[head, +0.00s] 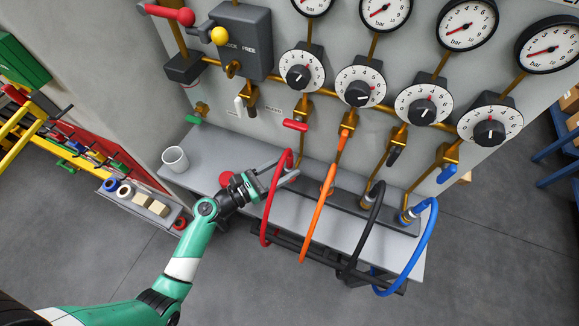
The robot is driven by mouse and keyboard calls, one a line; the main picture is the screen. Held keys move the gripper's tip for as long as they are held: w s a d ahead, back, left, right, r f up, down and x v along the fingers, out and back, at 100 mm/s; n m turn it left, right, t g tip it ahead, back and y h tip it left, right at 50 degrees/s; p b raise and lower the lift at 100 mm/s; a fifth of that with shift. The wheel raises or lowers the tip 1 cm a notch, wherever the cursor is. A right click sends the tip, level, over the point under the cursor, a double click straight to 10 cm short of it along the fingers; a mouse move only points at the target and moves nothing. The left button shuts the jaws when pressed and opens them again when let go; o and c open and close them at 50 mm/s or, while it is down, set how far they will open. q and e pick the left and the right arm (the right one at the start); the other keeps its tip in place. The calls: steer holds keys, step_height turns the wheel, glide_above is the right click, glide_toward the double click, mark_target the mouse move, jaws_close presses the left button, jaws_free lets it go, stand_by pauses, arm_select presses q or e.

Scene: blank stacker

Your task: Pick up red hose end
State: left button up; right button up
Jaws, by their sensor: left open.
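The red hose (267,215) arches up from the rack below the shelf, its top bend near the panel. My left gripper (290,173) comes in from the left at the upper part of this hose, its fingers open. The gripper overlaps the hose in the picture; I cannot tell whether the fingers are around the hose or beside it. The red hose's end fitting is not clearly visible near the fingers. My right gripper is not in view.
The orange hose (319,217), black hose (366,228) and blue hose (427,245) hang to the right. A white mug (175,159) stands on the grey shelf (205,150). Dials, gauges and brass valves, one with a red handle (295,125), crowd the panel above.

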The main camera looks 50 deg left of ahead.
arm_select(q)
steer(key=w, duration=0.3)
steer(key=w+b, duration=0.1)
steer(key=w, duration=0.1)
steer(key=shift+d, duration=0.4)
steer(key=shift+s, duration=0.1)
jaws_close()
